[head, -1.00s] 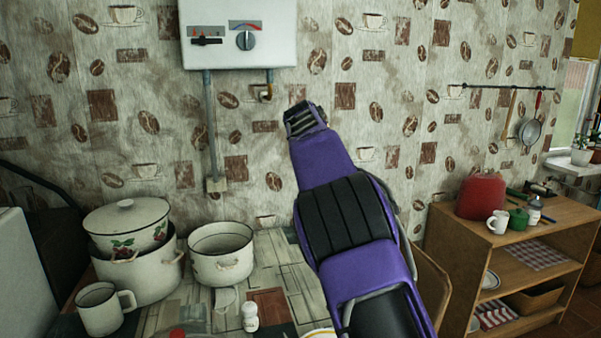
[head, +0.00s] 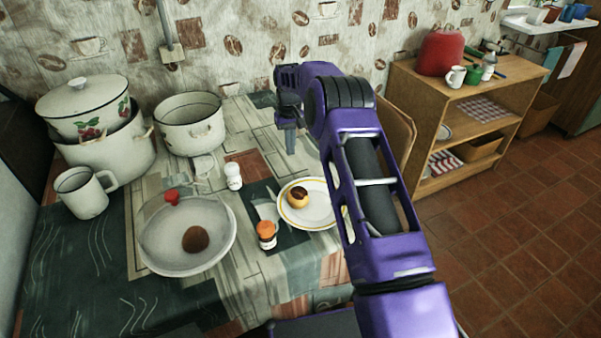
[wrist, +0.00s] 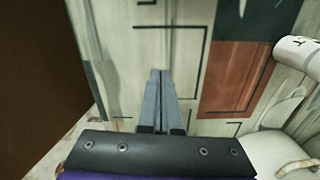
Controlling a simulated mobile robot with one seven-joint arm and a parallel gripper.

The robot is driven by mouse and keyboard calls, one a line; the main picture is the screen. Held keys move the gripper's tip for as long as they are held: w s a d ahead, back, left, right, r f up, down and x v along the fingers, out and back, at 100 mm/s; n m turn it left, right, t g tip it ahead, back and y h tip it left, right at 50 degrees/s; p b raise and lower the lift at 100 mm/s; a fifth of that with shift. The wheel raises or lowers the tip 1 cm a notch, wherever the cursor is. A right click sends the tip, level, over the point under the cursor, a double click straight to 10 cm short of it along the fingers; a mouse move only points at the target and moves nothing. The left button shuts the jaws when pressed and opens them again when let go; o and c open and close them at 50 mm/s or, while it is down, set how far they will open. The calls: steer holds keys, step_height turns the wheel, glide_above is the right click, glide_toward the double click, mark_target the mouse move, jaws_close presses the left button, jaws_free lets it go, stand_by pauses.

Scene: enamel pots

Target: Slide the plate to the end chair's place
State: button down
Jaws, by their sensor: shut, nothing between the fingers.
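A white plate with a yellow rim (head: 320,217) lies on the table in the head view, with a chocolate-topped bun (head: 298,197) on it. My arm hides its right edge. A wooden chair (head: 399,127) stands at the table's far right end, partly hidden behind my arm. My gripper (head: 290,150) points down over the table's far part, beyond the plate and left of the chair. Its fingers are together and empty; in the wrist view the closed fingers (wrist: 162,100) show over the patterned tablecloth. I cannot tell whether the fingertips touch the cloth.
A large pale dish (head: 160,240) holds a brown round thing. An orange-capped shaker (head: 266,235) and a white shaker (head: 233,177) stand left of the plate. Pots (head: 191,124) and a mug (head: 83,192) are farther left. A wooden shelf (head: 450,95) stands beyond the chair.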

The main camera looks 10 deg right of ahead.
mark_target(302, 179)
steer(key=s, duration=0.3)
steer(key=s+d, duration=0.1)
steer(key=s, duration=0.6)
steer(key=shift+s+d+b, duration=0.15)
steer(key=shift+d+b, duration=0.15)
steer(key=shift+b, duration=0.05)
steer(key=shift+f+b, duration=0.3)
steer(key=shift+f, duration=0.55)
steer(key=shift+s, duration=0.1)
